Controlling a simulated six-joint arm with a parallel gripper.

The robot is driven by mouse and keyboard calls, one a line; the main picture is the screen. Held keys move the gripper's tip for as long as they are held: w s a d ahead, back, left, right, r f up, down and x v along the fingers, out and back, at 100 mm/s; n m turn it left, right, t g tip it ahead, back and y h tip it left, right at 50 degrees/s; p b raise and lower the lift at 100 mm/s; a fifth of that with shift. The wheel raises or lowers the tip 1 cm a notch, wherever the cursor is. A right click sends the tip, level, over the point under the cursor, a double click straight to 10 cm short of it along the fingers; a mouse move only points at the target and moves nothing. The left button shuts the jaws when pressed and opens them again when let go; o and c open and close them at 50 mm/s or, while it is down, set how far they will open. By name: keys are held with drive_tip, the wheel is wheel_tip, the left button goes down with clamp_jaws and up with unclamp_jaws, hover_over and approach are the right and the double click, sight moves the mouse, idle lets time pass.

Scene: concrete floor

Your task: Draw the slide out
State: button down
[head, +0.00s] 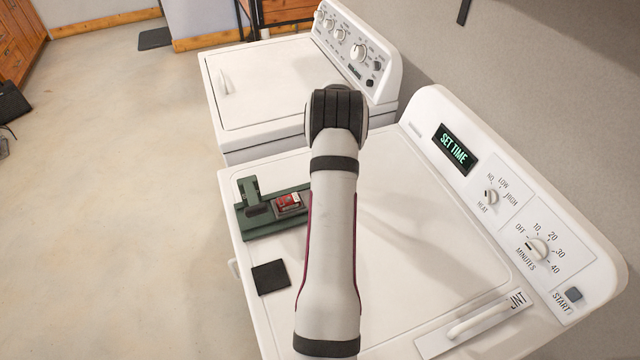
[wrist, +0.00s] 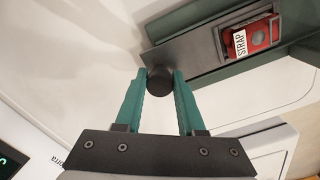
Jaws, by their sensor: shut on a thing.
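In the wrist view, my gripper (wrist: 160,77) has its two teal fingers shut on a dark round knob (wrist: 160,81) at the end of a grey slide (wrist: 190,48). The slide lies in a green fixture (wrist: 255,62), and a red block (wrist: 262,36) labelled STRAP sits in a recess of it. In the head view, the green fixture (head: 275,230) rests on the white dryer top, with the red block (head: 289,201) showing. My arm covers the fixture's right end, and my gripper and the knob are hidden there.
A black square pad (head: 271,277) lies on the dryer top (head: 420,240) in front of the fixture. The dryer's control panel (head: 520,210) rises at the right. A washer (head: 270,90) stands beyond.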

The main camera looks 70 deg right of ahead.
drive_tip(key=c, duration=0.5)
unclamp_jaws()
wheel_tip(320, 180, up, 16)
